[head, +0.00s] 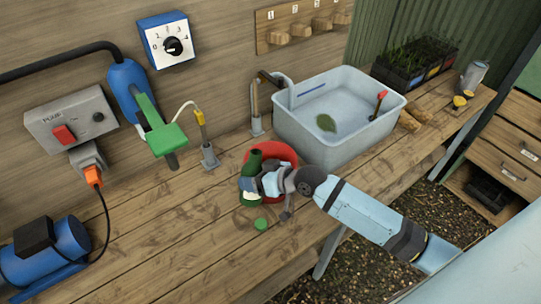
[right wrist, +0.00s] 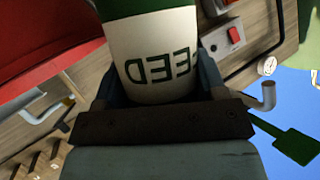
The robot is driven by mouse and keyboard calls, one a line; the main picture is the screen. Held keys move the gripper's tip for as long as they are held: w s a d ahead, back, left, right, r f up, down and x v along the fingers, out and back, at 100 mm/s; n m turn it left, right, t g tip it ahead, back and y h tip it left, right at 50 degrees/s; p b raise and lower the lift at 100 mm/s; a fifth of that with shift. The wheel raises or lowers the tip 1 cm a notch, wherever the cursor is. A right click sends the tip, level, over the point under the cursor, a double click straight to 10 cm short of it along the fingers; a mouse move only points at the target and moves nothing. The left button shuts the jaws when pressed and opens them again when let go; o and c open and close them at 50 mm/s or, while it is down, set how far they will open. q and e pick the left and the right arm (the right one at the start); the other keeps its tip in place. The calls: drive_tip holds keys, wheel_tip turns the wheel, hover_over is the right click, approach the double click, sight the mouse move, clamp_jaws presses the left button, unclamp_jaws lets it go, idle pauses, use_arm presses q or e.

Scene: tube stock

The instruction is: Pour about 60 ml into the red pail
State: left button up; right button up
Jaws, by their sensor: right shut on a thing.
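The red pail (head: 284,151) stands on the wooden bench in the head view, in front of the grey basin. A green bottle (head: 254,159) with a white label is in front of the pail and hides part of it. My right gripper (head: 262,185) is shut on this bottle. In the right wrist view the bottle (right wrist: 152,52) sits between the fingers, its label lettering partly visible, and the red pail (right wrist: 45,38) shows beside it. I cannot tell whether the bottle is touching the pail. The pail's inside is mostly hidden. My left gripper is not in view.
A green cap (head: 261,224) lies on the bench (head: 180,230) near the bottle. The basin (head: 340,135) stands behind to the right. The front bench is mostly clear.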

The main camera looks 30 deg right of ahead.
sight(254, 167)
wheel_tip(254, 167, up, 3)
drive_tip(key=p, duration=0.1)
drive_tip(key=n+p, duration=0.1)
drive_tip(key=p, duration=0.1)
drive_tip(key=shift+a+r+t+h, duration=0.2)
drive_tip(key=shift+t+h, duration=0.1)
drive_tip(key=shift+h, duration=0.1)
drive_tip(key=shift+r+n+p, duration=0.45)
drive_tip(key=shift+n+p, duration=0.05)
drive_tip(key=shift+p, duration=0.05)
drive_tip(key=shift+r, duration=0.1)
drive_tip(key=shift+p, duration=0.3)
drive_tip(key=shift+t+h, duration=0.3)
drive_tip(key=shift+r, duration=0.1)
idle(1.2)
